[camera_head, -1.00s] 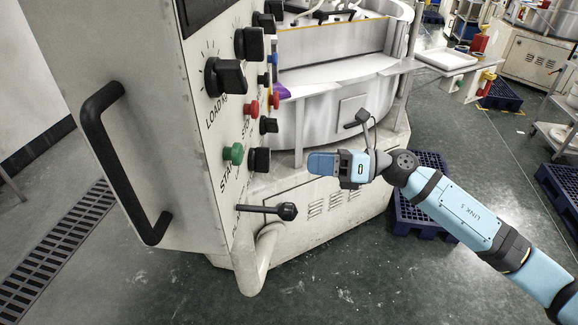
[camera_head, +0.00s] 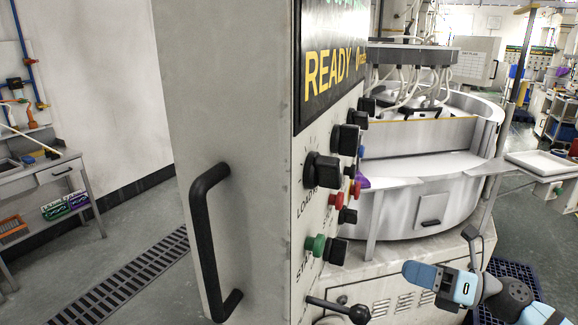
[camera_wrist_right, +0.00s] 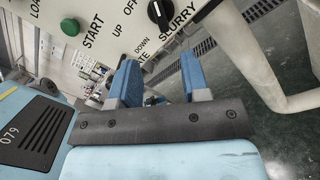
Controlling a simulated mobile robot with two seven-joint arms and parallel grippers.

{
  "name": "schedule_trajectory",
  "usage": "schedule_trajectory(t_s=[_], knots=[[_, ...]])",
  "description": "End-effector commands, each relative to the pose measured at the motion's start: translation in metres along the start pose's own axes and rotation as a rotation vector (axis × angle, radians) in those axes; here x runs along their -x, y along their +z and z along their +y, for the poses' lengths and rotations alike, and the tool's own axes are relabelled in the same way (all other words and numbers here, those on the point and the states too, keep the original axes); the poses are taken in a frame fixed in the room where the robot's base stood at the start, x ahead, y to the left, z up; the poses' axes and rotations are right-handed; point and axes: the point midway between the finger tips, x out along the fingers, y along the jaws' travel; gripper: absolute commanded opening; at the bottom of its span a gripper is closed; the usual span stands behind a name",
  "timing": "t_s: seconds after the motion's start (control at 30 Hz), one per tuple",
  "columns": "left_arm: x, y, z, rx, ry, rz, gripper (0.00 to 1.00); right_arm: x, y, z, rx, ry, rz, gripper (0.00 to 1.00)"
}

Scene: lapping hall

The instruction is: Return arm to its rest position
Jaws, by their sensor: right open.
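My right arm comes in at the lower right of the head view. Its blue gripper (camera_head: 420,273) stands in front of the lapping machine's lower body, to the right of the control panel (camera_head: 325,215), with no object seen in it. In the right wrist view the two blue fingers (camera_wrist_right: 160,82) are apart and the space between them is empty. The panel's green start button (camera_wrist_right: 70,27) and a black knob (camera_wrist_right: 160,14) lie beyond the fingers, apart from them. My left gripper is not in view.
The control cabinet has a black side handle (camera_head: 208,245) and a black lever (camera_head: 338,308) sticking out low. The round machine tub (camera_head: 420,205) stands behind my gripper. A blue pallet (camera_head: 515,280) lies at the right. A bench (camera_head: 45,175) stands at the far left.

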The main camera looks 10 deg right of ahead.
Motion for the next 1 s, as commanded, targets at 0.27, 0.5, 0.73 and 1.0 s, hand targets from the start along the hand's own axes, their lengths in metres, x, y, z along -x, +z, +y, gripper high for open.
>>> schedule_trajectory(t_s=[0.27, 0.5, 0.73, 1.0], knots=[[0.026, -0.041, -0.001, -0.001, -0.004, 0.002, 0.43, 0.008, -0.101, -0.032, -1.174, -0.086, -0.614, 0.43], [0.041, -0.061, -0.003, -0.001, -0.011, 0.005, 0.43, 0.030, -0.262, -0.030, -2.090, -0.318, -1.066, 0.43], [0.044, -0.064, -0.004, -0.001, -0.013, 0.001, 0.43, 0.033, -0.330, -0.007, -2.411, -0.434, -1.219, 0.43], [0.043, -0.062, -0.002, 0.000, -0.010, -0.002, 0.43, 0.033, -0.335, -0.006, -2.434, -0.444, -1.228, 0.43]])
